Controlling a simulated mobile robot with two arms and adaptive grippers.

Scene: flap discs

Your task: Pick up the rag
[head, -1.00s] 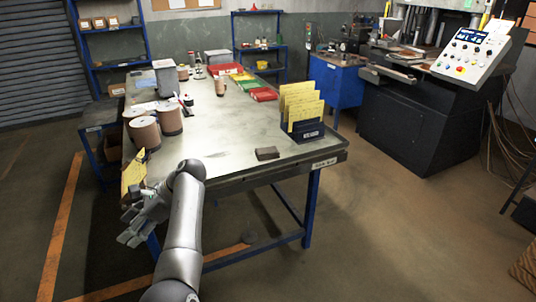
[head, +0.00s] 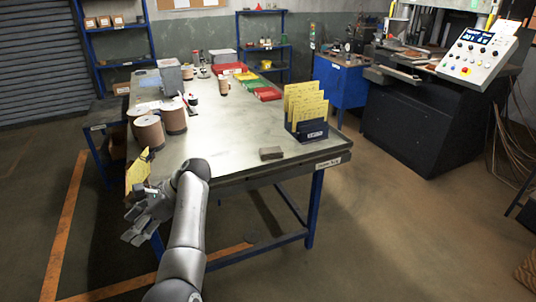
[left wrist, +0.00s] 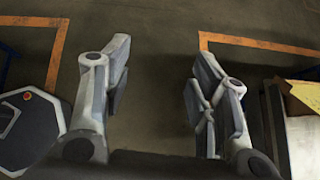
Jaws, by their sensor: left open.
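I see no cloth that is plainly a rag. A small grey-brown block-like piece (head: 271,153) lies near the front right corner of the table (head: 225,150); I cannot tell whether it is the folded rag. My left gripper (head: 138,224) is beside the table's front left corner, outside its edge and well apart from that piece. In the left wrist view my left gripper (left wrist: 162,68) is open and empty, with bare floor between its fingers. My right gripper is not in view.
Brown drums (head: 149,132) stand on the table's left side. A blue holder with yellow cards (head: 307,130) stands at the right edge. Red and green trays (head: 247,85) lie toward the back. A yellow sheet (head: 138,168) is at the near left corner. The table's middle is clear.

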